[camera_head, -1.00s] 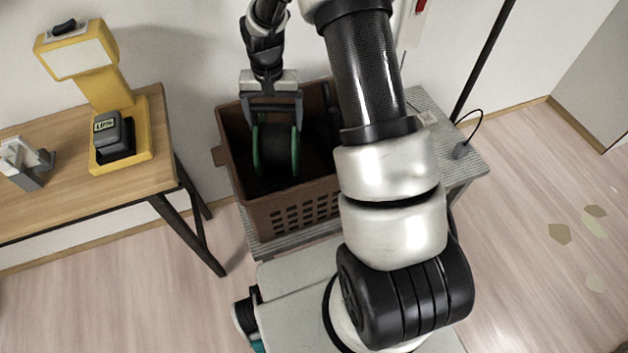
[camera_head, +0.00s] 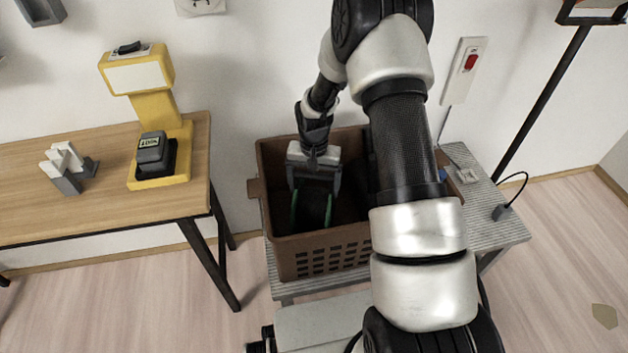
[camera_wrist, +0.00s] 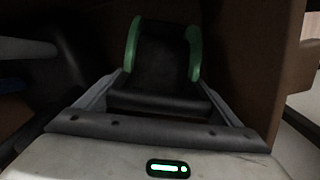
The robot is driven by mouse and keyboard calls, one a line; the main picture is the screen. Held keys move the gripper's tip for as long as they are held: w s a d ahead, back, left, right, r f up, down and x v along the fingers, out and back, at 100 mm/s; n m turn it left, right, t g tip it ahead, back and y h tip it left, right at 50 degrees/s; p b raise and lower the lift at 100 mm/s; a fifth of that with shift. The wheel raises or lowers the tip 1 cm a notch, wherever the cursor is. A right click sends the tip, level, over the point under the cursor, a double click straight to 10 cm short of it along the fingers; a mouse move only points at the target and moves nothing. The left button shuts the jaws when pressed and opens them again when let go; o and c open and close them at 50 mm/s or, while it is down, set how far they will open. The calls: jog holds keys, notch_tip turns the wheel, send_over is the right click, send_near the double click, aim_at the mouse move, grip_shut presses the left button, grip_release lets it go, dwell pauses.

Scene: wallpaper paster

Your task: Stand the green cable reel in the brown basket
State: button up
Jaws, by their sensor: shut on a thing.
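The green cable reel (camera_head: 327,212), with two green flanges and a dark core, is inside the brown basket (camera_head: 325,250). My gripper (camera_head: 314,190) reaches down into the basket from above and is shut on the reel. In the wrist view the reel (camera_wrist: 163,62) sits between the two fingers of my gripper (camera_wrist: 160,100), its flanges roughly upright. The basket's brown wall (camera_wrist: 245,60) is close to it. Whether the reel touches the basket floor is too dark to tell. My own arm hides the basket's right part.
The basket stands on a grey ribbed stand (camera_head: 490,215). To the left, a wooden table (camera_head: 60,210) carries a yellow machine (camera_head: 150,110) and a small grey-white object (camera_head: 68,168). A black pole (camera_head: 540,105) and a cable are at the right. A wall switch (camera_head: 465,70) is behind.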

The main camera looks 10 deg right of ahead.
jog(key=shift+w+r, duration=0.1)
jog(key=o, duration=1.9)
